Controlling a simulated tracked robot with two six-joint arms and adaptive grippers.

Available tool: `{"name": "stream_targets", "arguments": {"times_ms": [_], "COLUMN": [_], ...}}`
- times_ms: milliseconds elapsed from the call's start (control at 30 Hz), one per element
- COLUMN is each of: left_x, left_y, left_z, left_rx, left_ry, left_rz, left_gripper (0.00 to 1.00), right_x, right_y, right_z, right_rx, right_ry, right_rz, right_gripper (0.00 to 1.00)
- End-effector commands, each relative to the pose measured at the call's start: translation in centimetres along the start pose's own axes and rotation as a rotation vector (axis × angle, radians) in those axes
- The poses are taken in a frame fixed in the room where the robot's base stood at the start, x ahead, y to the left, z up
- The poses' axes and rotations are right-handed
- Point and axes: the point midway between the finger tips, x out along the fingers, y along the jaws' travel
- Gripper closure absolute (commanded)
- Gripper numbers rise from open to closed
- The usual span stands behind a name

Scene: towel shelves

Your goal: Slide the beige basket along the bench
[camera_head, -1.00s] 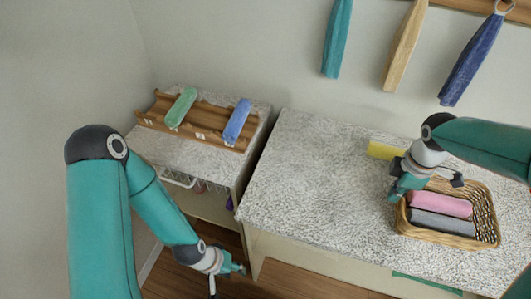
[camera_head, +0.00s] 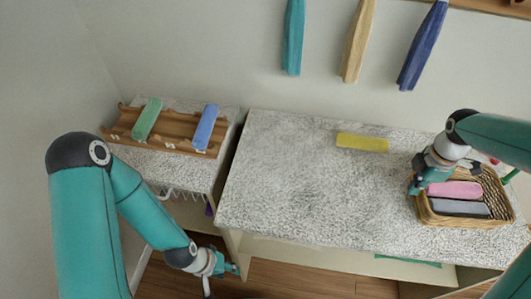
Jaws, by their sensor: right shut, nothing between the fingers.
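The beige wicker basket (camera_head: 424,214) stands on the right part of the speckled bench (camera_head: 300,190). A pink rolled towel (camera_head: 455,189) and a grey one (camera_head: 460,208) lie in it. My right gripper (camera_head: 420,184) is shut with nothing between its fingers, at the basket's left side near the rim. I cannot tell whether it touches the wicker. The gripper and arm hide the basket's back left corner. My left gripper (camera_head: 226,272) hangs low in front of the bench's left end, away from the basket; its jaw opening is unclear.
A yellow towel (camera_head: 362,142) lies on the bench behind and left of the basket. A wooden rack (camera_head: 178,140) with a green towel (camera_head: 147,118) and a blue towel (camera_head: 206,126) stands on the left cabinet. Several towels hang above. The bench's middle is clear.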

Motion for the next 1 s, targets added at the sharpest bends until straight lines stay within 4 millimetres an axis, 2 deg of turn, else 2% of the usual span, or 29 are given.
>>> {"name": "stream_targets", "arguments": {"times_ms": [333,567,800,1000], "left_x": [0.1,0.7,1.2,1.3], "left_y": [-0.1,-0.2,-0.4,-0.5], "left_z": [0.0,0.0,0.0,0.0], "left_rx": [0.000,0.000,0.000,0.000], "left_ry": [0.000,0.000,0.000,0.000], "left_rz": [0.000,0.000,0.000,0.000], "left_gripper": [0.60,0.60,0.60,0.60], "right_x": [0.0,0.2,-5.4,-8.7], "right_y": [0.0,0.1,0.2,0.2], "right_z": [-0.7,-4.2,-4.0,-3.9], "right_rx": [0.000,-0.004,0.002,0.003], "right_ry": [0.000,0.000,0.001,0.000], "right_rz": [0.000,0.001,0.007,0.003], "right_gripper": [1.00,1.00,1.00,1.00]}}
